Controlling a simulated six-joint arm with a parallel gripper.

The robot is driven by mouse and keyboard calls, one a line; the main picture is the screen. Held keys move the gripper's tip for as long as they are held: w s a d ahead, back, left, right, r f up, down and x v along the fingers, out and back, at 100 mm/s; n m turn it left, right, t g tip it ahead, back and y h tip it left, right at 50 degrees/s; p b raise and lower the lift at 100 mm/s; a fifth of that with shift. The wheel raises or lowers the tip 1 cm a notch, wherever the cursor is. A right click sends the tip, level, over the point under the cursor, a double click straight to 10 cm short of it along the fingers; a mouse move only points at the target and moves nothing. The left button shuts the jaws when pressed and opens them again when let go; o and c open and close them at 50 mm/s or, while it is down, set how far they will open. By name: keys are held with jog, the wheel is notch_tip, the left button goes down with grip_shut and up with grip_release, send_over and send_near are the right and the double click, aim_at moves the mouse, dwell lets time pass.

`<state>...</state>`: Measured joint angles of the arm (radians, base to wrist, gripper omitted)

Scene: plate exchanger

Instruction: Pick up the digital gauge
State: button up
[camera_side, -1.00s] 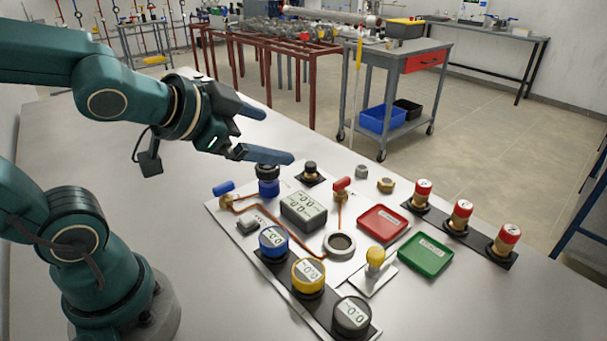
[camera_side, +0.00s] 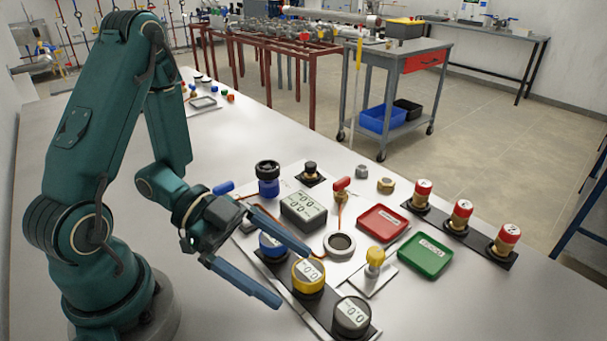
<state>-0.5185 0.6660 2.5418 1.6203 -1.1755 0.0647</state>
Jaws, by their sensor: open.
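Several round digital gauges stand in a row on a dark strip. The blue gauge (camera_side: 271,247) is partly hidden behind my gripper. The yellow gauge (camera_side: 308,273) and the black gauge (camera_side: 352,315) show their displays facing up. My gripper (camera_side: 294,279) is open and empty, with its two long blue fingers spread. In the picture one fingertip lies just above the yellow gauge and the other to its lower left. I cannot tell how high the fingers are above the gauges.
A grey box with a two-line display (camera_side: 303,209) sits behind the gauges. A red tray (camera_side: 382,222) and a green tray (camera_side: 425,256) lie to the right, with red-topped brass fittings (camera_side: 461,214) beyond. A yellow-knobbed part (camera_side: 375,258) stands near the yellow gauge. The front right table is clear.

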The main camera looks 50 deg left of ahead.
aim_at(341, 307)
jog(key=shift+w+d+f, duration=0.1)
jog(key=shift+f, duration=0.2)
jog(key=shift+x, duration=5.75)
jog(key=shift+w+f, duration=0.1)
grip_shut()
